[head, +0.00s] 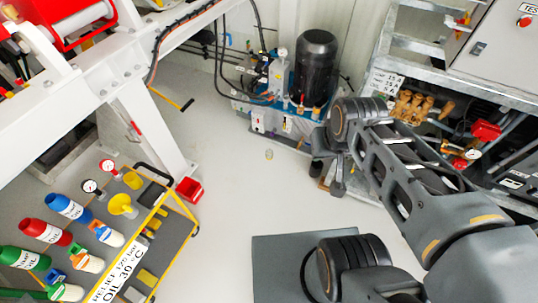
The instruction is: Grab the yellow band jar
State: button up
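A cart (179,203) at lower left carries bottles, gauges and a yellow funnel (121,205). A red box (190,190) is beside it. A metal rack (405,52) is at right.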

aim_at(269, 152)
jog(key=z, duration=0.3)
jog(key=k, duration=0.35)
jog(key=z, duration=0.85)
jog(key=i, duration=0.3)
jog(key=u, duration=0.85)
jog(key=i, duration=1.25)
jog(key=u, duration=1.65)
jog(key=i, duration=0.6)
jog(key=u, duration=0.65)
